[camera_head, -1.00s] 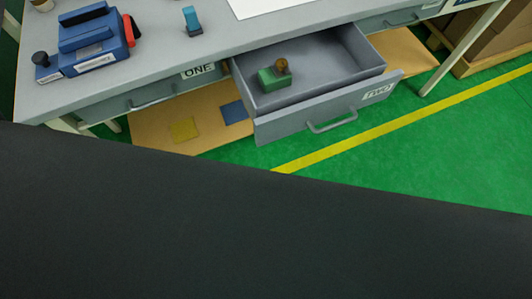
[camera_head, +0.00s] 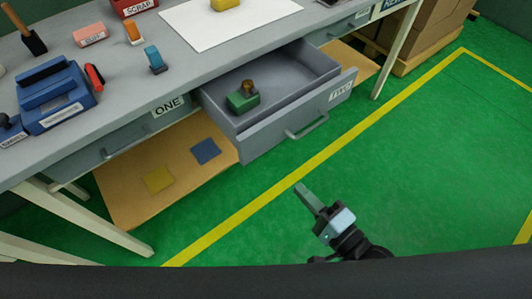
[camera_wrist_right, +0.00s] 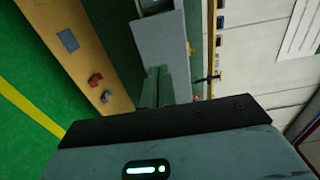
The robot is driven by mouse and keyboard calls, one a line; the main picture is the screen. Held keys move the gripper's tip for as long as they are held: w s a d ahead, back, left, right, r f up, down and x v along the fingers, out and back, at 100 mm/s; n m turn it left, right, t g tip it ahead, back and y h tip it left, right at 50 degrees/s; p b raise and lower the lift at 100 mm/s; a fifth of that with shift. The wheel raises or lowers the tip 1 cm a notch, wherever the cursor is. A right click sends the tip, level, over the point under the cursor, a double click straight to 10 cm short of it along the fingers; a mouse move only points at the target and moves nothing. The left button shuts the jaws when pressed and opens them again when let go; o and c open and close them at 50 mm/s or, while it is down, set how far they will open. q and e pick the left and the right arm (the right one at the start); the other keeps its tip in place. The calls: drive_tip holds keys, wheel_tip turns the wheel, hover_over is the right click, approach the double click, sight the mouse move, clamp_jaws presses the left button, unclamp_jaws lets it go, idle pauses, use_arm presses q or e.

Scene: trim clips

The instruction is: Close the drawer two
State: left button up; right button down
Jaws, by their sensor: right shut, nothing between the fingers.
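Drawer two (camera_head: 285,128) is pulled out of the grey workbench in the head view. Its front carries the label TWO (camera_head: 341,88) and a grey bar handle (camera_head: 307,126). A green block with a brown knob (camera_head: 243,97) is inside the drawer. My right gripper (camera_head: 303,191) is shut and empty, out over the green floor in front of the drawer and apart from the handle. In the right wrist view its fingers (camera_wrist_right: 158,86) show together, pointing toward a grey panel whose identity I cannot tell. My left gripper is not in view.
Drawer one (camera_head: 120,140), left of drawer two, looks shut. A wooden lower shelf (camera_head: 115,195) lies under the bench. The bench top holds a blue tool (camera_head: 58,98) and a white sheet (camera_head: 230,22). Boxes (camera_head: 425,30) stand at back right. Floor ahead is clear.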

sight(258, 145)
drive_tip(key=x, duration=1.2)
drive_tip(key=shift+w+a+p, duration=0.1)
drive_tip(key=shift+a+p, duration=0.05)
drive_tip(key=shift+p, duration=0.25)
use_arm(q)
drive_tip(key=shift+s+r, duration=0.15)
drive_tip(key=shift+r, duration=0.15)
use_arm(e)
drive_tip(key=shift+w+a, duration=0.25)
drive_tip(key=shift+w, duration=0.1)
